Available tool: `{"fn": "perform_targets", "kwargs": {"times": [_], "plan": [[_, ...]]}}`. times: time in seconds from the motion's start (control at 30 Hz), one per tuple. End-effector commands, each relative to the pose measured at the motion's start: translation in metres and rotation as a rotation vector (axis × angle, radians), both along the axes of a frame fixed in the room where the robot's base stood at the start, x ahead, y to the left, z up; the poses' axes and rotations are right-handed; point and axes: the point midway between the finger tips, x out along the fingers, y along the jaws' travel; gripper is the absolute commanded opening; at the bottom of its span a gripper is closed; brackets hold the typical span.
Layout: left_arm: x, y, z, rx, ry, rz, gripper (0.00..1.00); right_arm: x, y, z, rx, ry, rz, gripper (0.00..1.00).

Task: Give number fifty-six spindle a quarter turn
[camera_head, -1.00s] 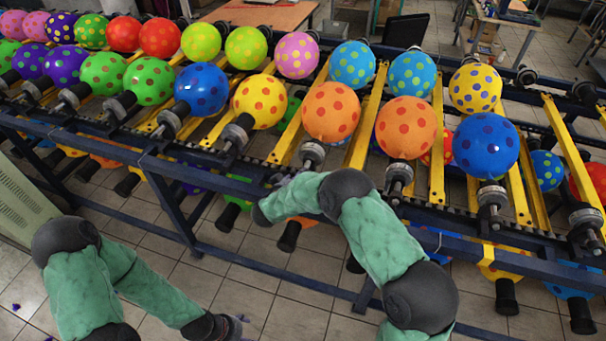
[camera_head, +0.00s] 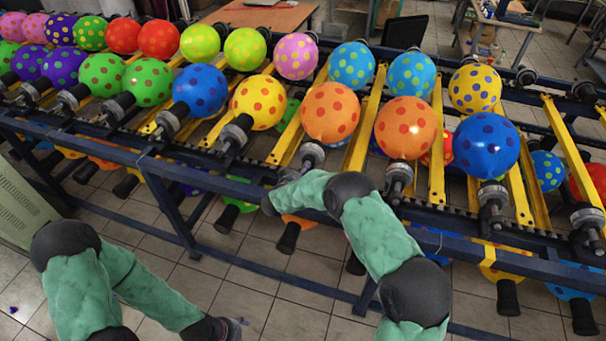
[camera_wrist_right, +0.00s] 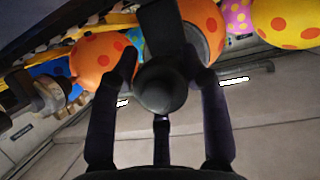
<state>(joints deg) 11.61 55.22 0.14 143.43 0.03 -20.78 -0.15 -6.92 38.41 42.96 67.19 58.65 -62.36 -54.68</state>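Round dotted balloons sit on spindles along the rack; no spindle number is readable. My right gripper (camera_head: 286,177) is at the near end of the spindle (camera_head: 312,154) bearing an orange balloon with red dots (camera_head: 330,112). In the right wrist view, my right gripper (camera_wrist_right: 160,62) has its dark fingers either side of a dark round spindle end (camera_wrist_right: 160,90). The fingers look spread, with no clear grip on it. The orange balloon (camera_wrist_right: 203,25) is partly hidden behind the spindle. My left gripper (camera_head: 222,328) is low at the bottom edge, away from the rack; its fingers are unclear.
A blue rail (camera_head: 120,155) runs along the rack's front, just below my right gripper. Neighbouring spindles (camera_head: 236,130) and (camera_head: 399,178) stand close on both sides. More balloons hang underneath. The tiled floor (camera_head: 260,300) in front is free.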

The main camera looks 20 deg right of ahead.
Motion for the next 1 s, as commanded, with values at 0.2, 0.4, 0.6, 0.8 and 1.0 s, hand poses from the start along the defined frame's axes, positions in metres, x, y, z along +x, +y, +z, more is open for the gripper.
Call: {"fn": "perform_targets", "kwargs": {"times": [0.2, 0.4, 0.6, 0.8, 1.0], "plan": [[0.000, 0.000, 0.000, 0.000, 0.000, 0.000, 0.66, 0.001, 0.002, 0.002, 0.003, -0.006, 0.005, 0.13], [0.000, 0.000, -0.002, 0.000, 0.000, 0.000, 0.66, 0.002, 0.002, 0.002, 0.041, -0.034, 0.005, 0.13], [0.000, 0.000, -0.007, 0.000, 0.000, 0.000, 0.66, 0.002, 0.002, 0.003, 0.139, -0.102, 0.006, 0.13], [0.000, 0.000, -0.019, 0.000, 0.000, 0.000, 0.66, 0.002, 0.002, 0.002, 0.286, -0.201, 0.007, 0.13], [0.000, 0.000, -0.040, 0.000, 0.000, 0.000, 0.66, 0.003, 0.002, 0.001, 0.444, -0.310, 0.008, 0.13]]}}
